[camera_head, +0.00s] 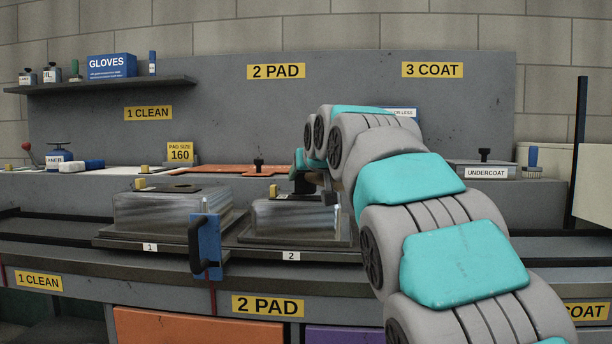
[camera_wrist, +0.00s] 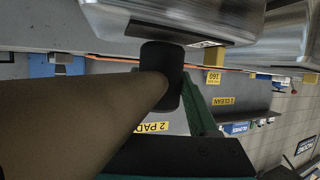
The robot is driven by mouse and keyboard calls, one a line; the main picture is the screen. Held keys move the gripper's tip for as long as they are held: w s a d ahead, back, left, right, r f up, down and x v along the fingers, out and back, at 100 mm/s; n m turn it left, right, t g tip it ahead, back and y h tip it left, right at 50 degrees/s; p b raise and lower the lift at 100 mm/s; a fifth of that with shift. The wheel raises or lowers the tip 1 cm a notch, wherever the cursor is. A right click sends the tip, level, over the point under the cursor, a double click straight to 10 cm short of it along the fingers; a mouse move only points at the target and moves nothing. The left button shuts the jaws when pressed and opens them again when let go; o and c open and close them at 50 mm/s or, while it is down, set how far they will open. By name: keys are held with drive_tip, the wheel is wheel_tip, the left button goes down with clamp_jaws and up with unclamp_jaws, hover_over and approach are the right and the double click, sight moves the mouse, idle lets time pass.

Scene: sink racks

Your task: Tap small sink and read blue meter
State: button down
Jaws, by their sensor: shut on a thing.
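Two shiny metal sinks stand on the rack: sink 1 (camera_head: 165,215) at left, and sink 2 (camera_head: 295,222), which looks smaller, in the middle. My gripper (camera_head: 310,172) is above the right part of sink 2. It is shut on a mallet-like tool with a tan handle (camera_wrist: 90,115) and black head (camera_wrist: 160,62). The head is close to a metal sink (camera_wrist: 185,18) in the wrist view; I cannot tell whether they touch. A blue box (camera_wrist: 70,66), possibly the meter, shows at the wrist view's left; its face is unreadable. A sign ending "OR LESS" (camera_head: 403,113) is partly hidden by my arm.
A blue panel with a black handle (camera_head: 206,245) stands at the rack's front between the sinks. The back ledge holds an orange sheet (camera_head: 225,171), a pad size 160 sign (camera_head: 180,153) and an undercoat container (camera_head: 485,172). A shelf (camera_head: 110,85) is at upper left.

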drive_tip(key=shift+f+b, duration=0.35)
drive_tip(key=shift+f, duration=0.15)
idle(0.5)
drive_tip(key=shift+r, duration=0.15)
idle(0.4)
drive_tip(key=shift+r+p, duration=2.6)
drive_tip(key=shift+r, duration=0.85)
drive_tip(key=shift+f, duration=0.1)
